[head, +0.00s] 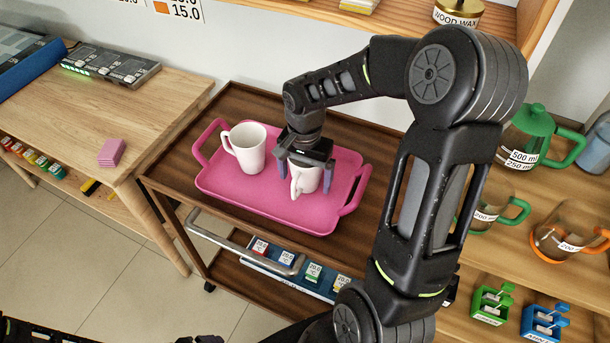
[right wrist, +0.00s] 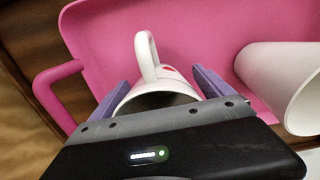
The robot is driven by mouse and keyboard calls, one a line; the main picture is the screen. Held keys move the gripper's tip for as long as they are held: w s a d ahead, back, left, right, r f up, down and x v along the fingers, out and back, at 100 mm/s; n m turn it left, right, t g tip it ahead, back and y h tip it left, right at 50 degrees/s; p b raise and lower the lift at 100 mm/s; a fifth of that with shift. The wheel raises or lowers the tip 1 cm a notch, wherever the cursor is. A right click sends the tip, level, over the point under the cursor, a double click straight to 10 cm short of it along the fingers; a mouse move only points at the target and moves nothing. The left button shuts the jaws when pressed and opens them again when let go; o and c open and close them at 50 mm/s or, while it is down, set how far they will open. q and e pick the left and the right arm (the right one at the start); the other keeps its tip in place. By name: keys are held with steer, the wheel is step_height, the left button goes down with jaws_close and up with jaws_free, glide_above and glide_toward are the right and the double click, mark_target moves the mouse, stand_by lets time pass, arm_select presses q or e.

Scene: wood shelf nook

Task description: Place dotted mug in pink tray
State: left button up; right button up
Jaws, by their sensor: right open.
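The pink tray (head: 240,205) lies on the dark wooden cart with two white mugs standing in it. My right gripper (head: 291,176) is over the right-hand mug (head: 305,180), pointing down, with its purple fingers apart on either side of that mug. In the right wrist view this mug (right wrist: 145,58) sits between the open fingers (right wrist: 160,88), and a small red mark shows beside its handle; whether it is a dot I cannot tell. The other white mug (head: 246,148) stands to its left and looks plain. My left gripper is not visible.
The dark cart (head: 235,100) has free top around the tray. A wooden table (head: 110,120) with a pink stack (head: 111,152) stands at left. At right, a shelf holds a green-lidded jug (head: 527,135) and other glassware. An upper shelf overhangs the back.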

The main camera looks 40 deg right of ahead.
step_height(320, 180, up, 12)
stand_by(0.4)
